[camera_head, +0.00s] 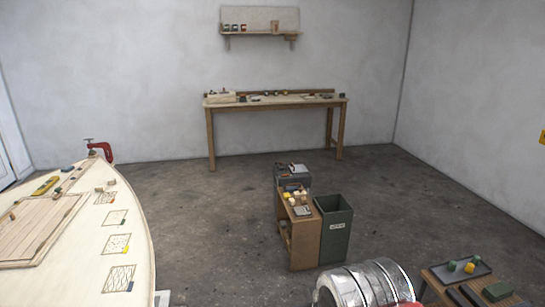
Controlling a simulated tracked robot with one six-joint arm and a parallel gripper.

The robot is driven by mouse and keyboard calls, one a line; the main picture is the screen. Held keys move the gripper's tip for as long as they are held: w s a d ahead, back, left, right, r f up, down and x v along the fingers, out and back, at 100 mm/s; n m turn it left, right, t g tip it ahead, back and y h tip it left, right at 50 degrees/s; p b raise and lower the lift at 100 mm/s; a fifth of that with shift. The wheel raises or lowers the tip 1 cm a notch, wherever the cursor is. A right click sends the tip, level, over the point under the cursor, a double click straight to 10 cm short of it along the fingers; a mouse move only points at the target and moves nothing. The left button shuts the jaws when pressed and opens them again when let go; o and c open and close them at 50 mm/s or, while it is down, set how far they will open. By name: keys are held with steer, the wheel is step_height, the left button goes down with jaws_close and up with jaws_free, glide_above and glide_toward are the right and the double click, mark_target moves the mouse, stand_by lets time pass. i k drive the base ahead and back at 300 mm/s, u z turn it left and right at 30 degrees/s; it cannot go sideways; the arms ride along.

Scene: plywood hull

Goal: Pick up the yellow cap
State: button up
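A small yellow piece (469,267), possibly the yellow cap, sits on a dark tray (484,271) at the lower right, among small green pieces (452,265). It is too small to tell its exact shape. Other small yellowish items (301,196) lie on a wooden stand (308,235) near the middle, and I cannot tell whether one of them is a cap. My gripper is not in view.
A plywood hull (140,255) fills the left, with a red clamp (103,151) at its far end. A green bin (334,230) stands beside the wooden stand. A shiny metal cylinder (350,290) is at bottom centre. A workbench (275,104) stands at the back.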

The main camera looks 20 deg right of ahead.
mark_target(469, 268)
steer(key=z, duration=0.25)
steer(key=i, duration=1.45)
steer(key=z, duration=0.55)
steer(key=i, duration=0.75)
steer(key=z, duration=0.65)
steer(key=i, duration=0.7)
steer(key=z, duration=1.05)
steer(key=i, duration=1)
steer(key=z, duration=0.6)
